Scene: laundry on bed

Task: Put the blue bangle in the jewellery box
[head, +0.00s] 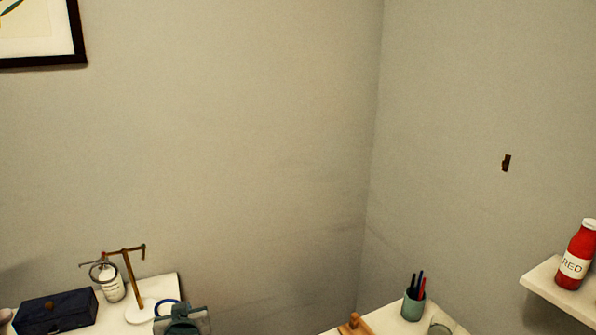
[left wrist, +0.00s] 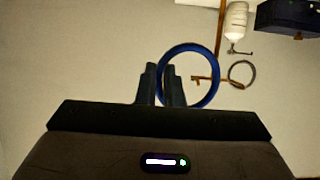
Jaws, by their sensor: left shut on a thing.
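My left gripper (head: 181,309) is at the bottom of the head view, above the front right of a white table. In the left wrist view its two dark fingers (left wrist: 162,72) are shut on the left side of the blue bangle (left wrist: 217,76), which stands out to the right of them. The blue bangle (head: 166,302) also shows partly behind the gripper in the head view. My right gripper is not visible.
A wooden T-shaped stand (head: 129,277) with a white base and a hanging dark ring (head: 103,272) stands between box and gripper.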

